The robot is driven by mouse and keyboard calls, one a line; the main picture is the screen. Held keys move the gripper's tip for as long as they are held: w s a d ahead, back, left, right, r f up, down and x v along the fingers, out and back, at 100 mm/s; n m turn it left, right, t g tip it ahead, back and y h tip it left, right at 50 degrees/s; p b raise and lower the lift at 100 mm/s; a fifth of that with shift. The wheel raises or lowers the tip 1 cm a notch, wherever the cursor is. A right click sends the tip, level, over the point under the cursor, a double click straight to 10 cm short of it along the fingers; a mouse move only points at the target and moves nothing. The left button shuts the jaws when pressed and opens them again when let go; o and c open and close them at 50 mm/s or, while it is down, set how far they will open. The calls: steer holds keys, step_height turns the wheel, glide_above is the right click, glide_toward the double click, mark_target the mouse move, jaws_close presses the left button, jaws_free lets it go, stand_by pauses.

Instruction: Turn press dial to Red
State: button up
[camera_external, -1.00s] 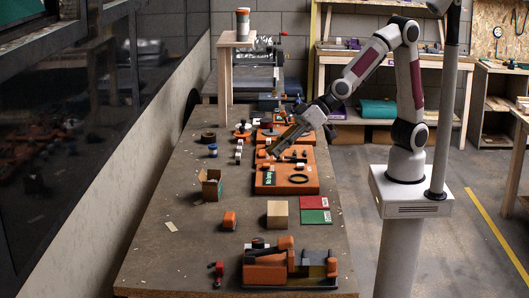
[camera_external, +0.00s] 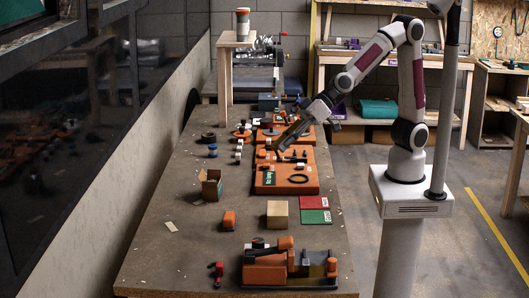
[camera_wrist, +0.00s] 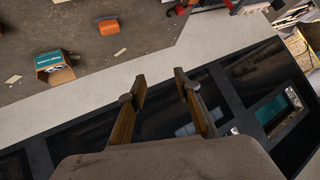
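My gripper (camera_external: 282,147) hangs over the orange boards on the table in the external view, pointing down and to the left. In the wrist view its two fingers (camera_wrist: 155,85) are apart with nothing between them. I cannot pick out the press dial for certain. An orange and black machine (camera_external: 265,272) stands at the front of the table. No red dial setting can be read.
An open cardboard box (camera_external: 210,188), an orange block (camera_external: 229,220) and a wooden cube (camera_external: 277,214) stand on the table. A red mat (camera_external: 313,202) and a green mat (camera_external: 315,217) lie at right. The table's left front is mostly clear. A wall (camera_external: 150,140) runs along the left.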

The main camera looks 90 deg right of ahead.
steer(key=s+a+f+n+g, duration=0.1)
steer(key=s+a+f+n, duration=0.1)
steer(key=a+f, duration=0.4)
steer(key=s+a+f+n+g+h, duration=0.1)
steer(key=s+a+f+n+g, duration=0.1)
steer(key=a+f, duration=0.4)
steer(key=s+a+f+n+g, duration=0.1)
steer(key=s+a+f+n, duration=0.1)
steer(key=a+f, duration=0.4)
steer(key=shift+s+f+n+h, duration=0.2)
steer(key=shift+s+f, duration=0.1)
steer(key=shift+f, duration=0.2)
steer(key=shift+s+f+n+h, duration=0.1)
steer(key=shift+s+f+n, duration=0.15)
steer(key=shift+f, duration=0.25)
steer(key=shift+w+a+f+h, duration=0.15)
steer(key=shift+w+f+h, duration=0.15)
steer(key=shift+f, duration=0.3)
steer(key=shift+w+a+f+m+h, duration=0.25)
steer(key=shift+w+m+h, duration=0.1)
steer(key=shift+w, duration=0.15)
steer(key=shift+w+t, duration=0.3)
steer(key=shift+w, duration=0.05)
steer(key=w+r+m+t, duration=0.3)
steer(key=w+r+m, duration=0.1)
steer(key=w+m, duration=0.1)
steer(key=shift+w+d+m+h, duration=0.25)
steer(key=shift+w+m+h, duration=0.2)
steer(key=shift+w, duration=0.2)
